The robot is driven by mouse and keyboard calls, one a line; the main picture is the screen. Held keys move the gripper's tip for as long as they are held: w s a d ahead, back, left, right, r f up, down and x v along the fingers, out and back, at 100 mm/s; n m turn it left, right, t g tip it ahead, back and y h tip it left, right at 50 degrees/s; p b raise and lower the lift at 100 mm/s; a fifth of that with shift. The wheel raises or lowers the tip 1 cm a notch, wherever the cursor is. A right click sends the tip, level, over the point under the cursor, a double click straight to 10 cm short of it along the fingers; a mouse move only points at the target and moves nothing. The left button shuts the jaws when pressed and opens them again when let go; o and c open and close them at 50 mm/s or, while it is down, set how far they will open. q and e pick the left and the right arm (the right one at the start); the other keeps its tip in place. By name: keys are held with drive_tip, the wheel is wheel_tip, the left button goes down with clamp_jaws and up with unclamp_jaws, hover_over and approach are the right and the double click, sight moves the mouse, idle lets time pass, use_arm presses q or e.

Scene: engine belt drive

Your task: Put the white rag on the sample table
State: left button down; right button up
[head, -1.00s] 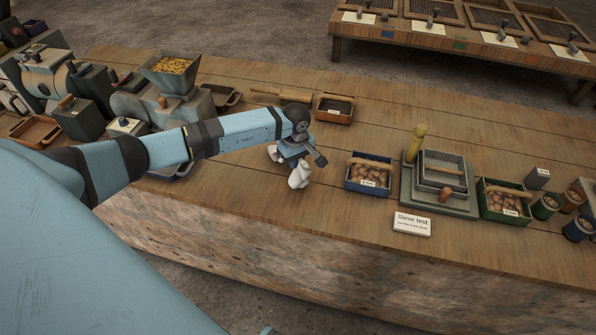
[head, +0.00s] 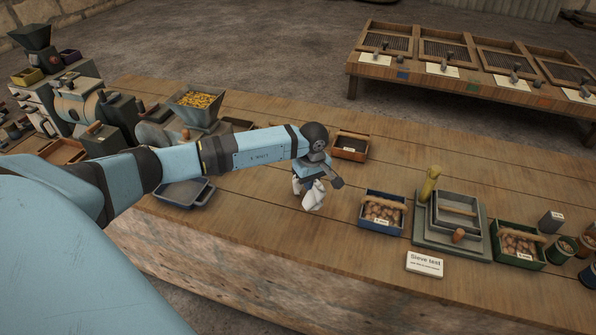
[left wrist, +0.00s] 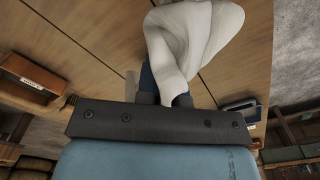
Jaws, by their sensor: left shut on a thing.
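The white rag (head: 314,197) hangs bunched from my left gripper (head: 312,183), over the wooden table (head: 250,228) near its front edge. In the left wrist view the rag (left wrist: 190,45) is folded and pinched between the fingers of my left gripper (left wrist: 165,97). I cannot tell whether its lower end touches the tabletop. The rag hangs left of the blue box of brown lumps. No table in view is labelled as the sample table. My right gripper is not in view.
A blue box (head: 382,212), a sieve stand (head: 450,238) and a "Sieve test" card (head: 425,262) stand on the right. A grey tray (head: 184,193) lies on the left. A hopper machine (head: 195,110) is behind. Another table with screens (head: 470,85) stands farther back.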

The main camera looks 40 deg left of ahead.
use_arm(q)
drive_tip(key=w+a+r+b, duration=0.2)
drive_tip(key=a+r+b, duration=0.1)
drive_tip(key=a, duration=0.6)
drive_tip(key=shift+w+a+r+b, duration=0.15)
drive_tip(key=shift+w+r+b, duration=0.05)
drive_tip(key=shift+w+b, duration=0.1)
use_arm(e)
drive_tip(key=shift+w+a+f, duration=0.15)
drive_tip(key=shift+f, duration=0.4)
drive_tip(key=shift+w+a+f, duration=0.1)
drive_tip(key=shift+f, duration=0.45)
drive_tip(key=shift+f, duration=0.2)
